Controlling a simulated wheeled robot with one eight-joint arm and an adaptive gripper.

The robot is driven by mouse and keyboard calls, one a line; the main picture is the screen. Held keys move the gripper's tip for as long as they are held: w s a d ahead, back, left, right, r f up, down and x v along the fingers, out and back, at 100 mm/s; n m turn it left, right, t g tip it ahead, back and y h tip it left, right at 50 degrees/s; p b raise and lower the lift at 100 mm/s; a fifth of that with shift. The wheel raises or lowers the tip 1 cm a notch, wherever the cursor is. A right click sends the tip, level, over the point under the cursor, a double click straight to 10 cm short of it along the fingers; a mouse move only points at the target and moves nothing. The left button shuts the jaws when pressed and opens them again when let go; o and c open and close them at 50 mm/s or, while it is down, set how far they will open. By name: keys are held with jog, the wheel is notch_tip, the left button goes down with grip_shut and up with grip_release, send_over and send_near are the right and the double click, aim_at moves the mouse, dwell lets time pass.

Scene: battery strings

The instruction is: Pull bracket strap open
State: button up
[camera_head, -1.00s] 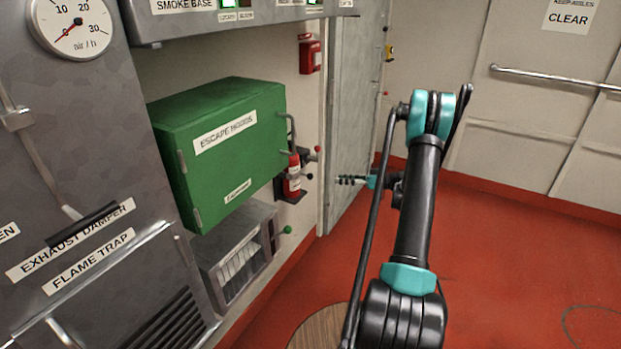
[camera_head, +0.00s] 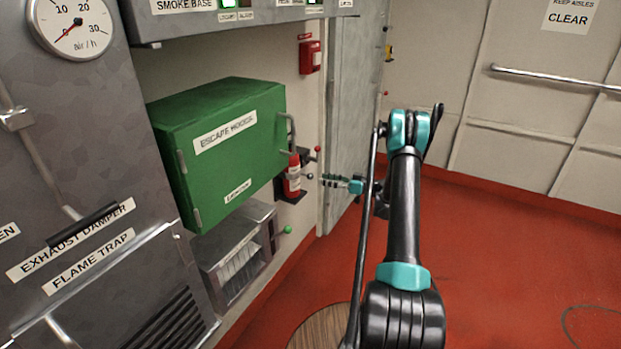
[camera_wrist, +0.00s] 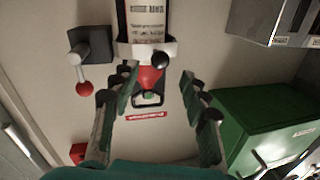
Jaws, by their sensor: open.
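The fire extinguisher (camera_head: 292,178) stands in its dark wall bracket (camera_head: 291,196) beside the green box. A black ball knob (camera_head: 309,176) sticks out at its right. In the wrist view the extinguisher (camera_wrist: 148,20) shows a white label, and a light strap (camera_wrist: 147,50) crosses it with the black knob (camera_wrist: 159,60) at the strap's right part. My gripper (camera_head: 328,180) is just right of the extinguisher. In the wrist view my gripper (camera_wrist: 158,88) is open and empty, its fingers spread on either side below the strap and knob. Contact with the knob does not show.
A lever with a red ball (camera_wrist: 84,88) on a dark block is left of the extinguisher in the wrist view. The green escape hood box (camera_head: 222,145) has a protruding handle near my gripper. A grey door (camera_head: 352,110) stands behind. Red floor is open at right.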

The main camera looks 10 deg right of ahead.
aim_at(310, 177)
jog(key=x, duration=0.7)
jog(key=shift+w+a, duration=0.1)
grip_shut()
dwell(0.3)
